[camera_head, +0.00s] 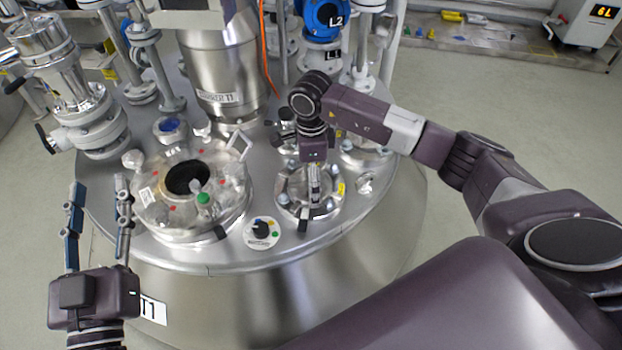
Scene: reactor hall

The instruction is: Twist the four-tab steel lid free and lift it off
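The round steel lid (294,186) sits on a small port at the right front of the vessel top, with dark and bright tabs around its rim. My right gripper (314,198) points down onto the middle of this lid and hides part of it. Its fingers show nearly edge-on, so I cannot tell whether they are shut on the lid or only close to it. My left gripper (99,187) is at the lower left, beside the vessel's edge, with its two fingers wide apart and nothing between them.
A larger round manway (150,213) with a dark opening and a green knob stands left of the lid. A round dial (262,232) lies in front. A steel column (215,70), blue valve (322,18) and pipes (150,75) crowd the back.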

